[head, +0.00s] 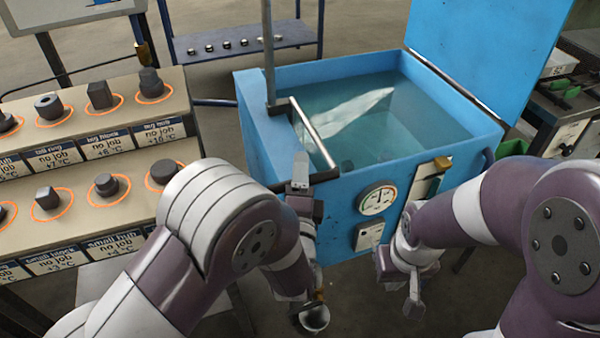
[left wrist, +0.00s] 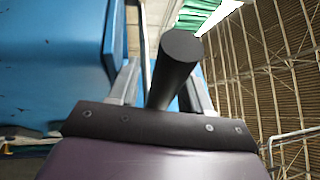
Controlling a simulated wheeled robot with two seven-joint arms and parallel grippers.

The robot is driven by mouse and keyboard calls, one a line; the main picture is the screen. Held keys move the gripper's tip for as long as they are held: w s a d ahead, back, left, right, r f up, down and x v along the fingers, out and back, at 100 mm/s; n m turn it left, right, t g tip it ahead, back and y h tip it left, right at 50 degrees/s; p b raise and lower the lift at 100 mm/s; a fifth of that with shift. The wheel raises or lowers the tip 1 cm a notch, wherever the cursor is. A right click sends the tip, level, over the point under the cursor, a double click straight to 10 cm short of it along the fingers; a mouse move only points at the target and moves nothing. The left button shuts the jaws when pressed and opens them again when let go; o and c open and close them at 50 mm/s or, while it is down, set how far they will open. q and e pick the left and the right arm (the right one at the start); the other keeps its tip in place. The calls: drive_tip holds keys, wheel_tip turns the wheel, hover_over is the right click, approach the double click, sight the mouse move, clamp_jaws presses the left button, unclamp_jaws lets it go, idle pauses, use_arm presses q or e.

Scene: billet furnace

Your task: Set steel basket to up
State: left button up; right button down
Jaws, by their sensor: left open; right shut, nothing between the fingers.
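A blue tank (head: 262,150) holds clear water. A grey upright post (head: 268,50) stands at its left side, with a pale bar (head: 312,135) slanting from near it toward the front rim. I cannot make out the steel basket's shape under the water. My left gripper (head: 308,164) is at the tank's front left rim, close to the bar's lower end. In the left wrist view, a dark round rod (left wrist: 175,75) stands between its open fingers, with no visible grip on it. My right gripper (head: 413,306) is shut and empty, hanging in front of the tank.
The raised blue lid (head: 490,50) stands at the tank's back right. A gauge (head: 377,199) is on the tank's front. A sloped rack (head: 75,125) with several dark parts stands left. A blue-framed shelf (head: 240,42) is behind. A bench (head: 560,115) stands right.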

use_arm(q)
clamp_jaws()
wheel_tip(320, 180, up, 24)
drive_tip(key=p, duration=2)
drive_tip(key=shift+p, duration=0.3)
unclamp_jaws()
drive_tip(key=shift+f, duration=0.1)
